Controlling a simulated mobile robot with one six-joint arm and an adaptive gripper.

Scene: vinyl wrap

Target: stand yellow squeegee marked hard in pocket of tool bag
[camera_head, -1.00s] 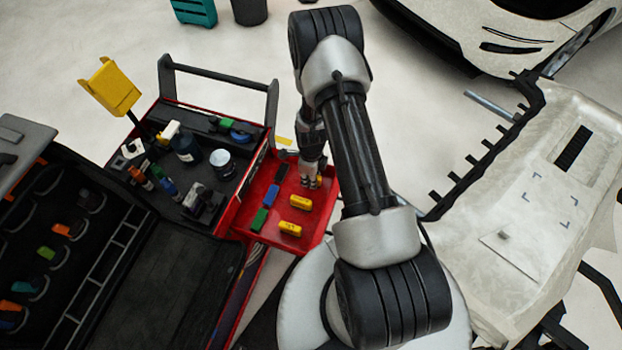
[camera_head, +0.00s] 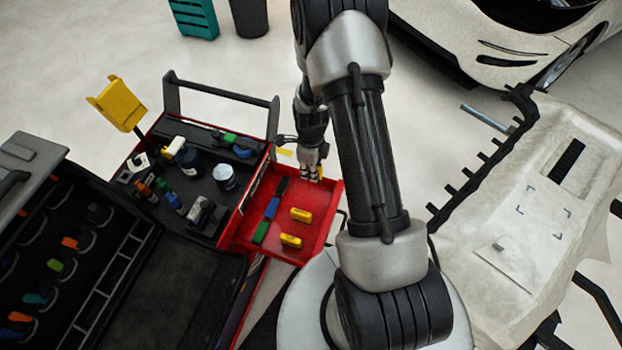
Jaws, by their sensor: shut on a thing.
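My gripper (camera_head: 316,172) is shut on a small yellow squeegee (camera_head: 320,172) at the far right part of the open red drawer. The fingers partly hide it, and its marking is too small to read. Two more yellow squeegees, one here (camera_head: 301,215) and one nearer (camera_head: 291,241), lie in the drawer (camera_head: 318,228). The black tool bag (camera_head: 185,290) lies open at the lower left. Its pockets hold several squeegees, among them an orange one (camera_head: 70,243) and a green one (camera_head: 55,265).
A black (camera_head: 282,186), a blue (camera_head: 272,208) and a green squeegee (camera_head: 261,233) also lie in the drawer. Bottles, a jar (camera_head: 224,177) and tools crowd the cart top beside it. A tall handle (camera_head: 222,92) rises behind. A pale bumper (camera_head: 500,225) stands right.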

